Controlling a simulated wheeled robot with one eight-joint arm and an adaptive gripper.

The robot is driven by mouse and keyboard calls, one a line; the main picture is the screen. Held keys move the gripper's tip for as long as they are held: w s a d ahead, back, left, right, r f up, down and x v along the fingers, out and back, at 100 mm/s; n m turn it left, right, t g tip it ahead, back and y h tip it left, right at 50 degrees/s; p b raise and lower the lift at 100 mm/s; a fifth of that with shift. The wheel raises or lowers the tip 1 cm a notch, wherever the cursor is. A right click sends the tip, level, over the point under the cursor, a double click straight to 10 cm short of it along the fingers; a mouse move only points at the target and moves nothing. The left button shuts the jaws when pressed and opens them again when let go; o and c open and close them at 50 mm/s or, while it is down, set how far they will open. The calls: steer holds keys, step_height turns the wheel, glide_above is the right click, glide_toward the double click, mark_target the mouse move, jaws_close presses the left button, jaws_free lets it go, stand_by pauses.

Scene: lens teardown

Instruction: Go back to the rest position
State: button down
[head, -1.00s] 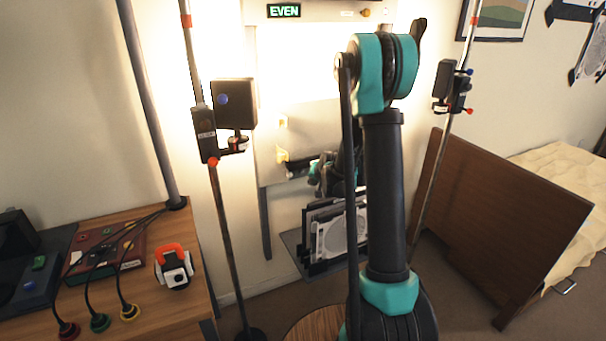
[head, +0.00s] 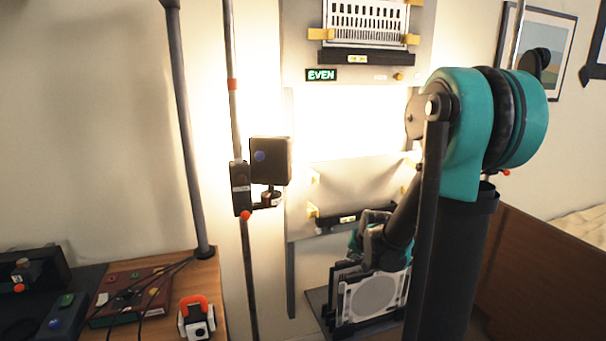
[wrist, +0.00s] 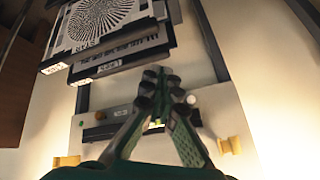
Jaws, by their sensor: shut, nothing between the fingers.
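My gripper (wrist: 166,92) shows in the wrist view with its two fingers brought together at the tips and nothing between them. In the head view my gripper (head: 368,228) is partly hidden by my own arm; it is in front of the lower part of the lit wall panel (head: 335,255), just above the rack of plates. My arm rises at the right of the head view, with its teal elbow high up.
A rack of upright plates (head: 375,296) stands below the panel. A lamp stand (head: 247,270) with a dark box (head: 270,160) is left of it. A brown board (head: 535,270) is at the right.

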steer(key=s+d+f+n+g, duration=0.1)
steer(key=s, duration=1)
steer(key=s+d+f+n+g+h, duration=0.1)
steer(key=s, duration=1)
steer(key=shift+s+n, duration=0.3)
steer(key=shift+s, duration=0.05)
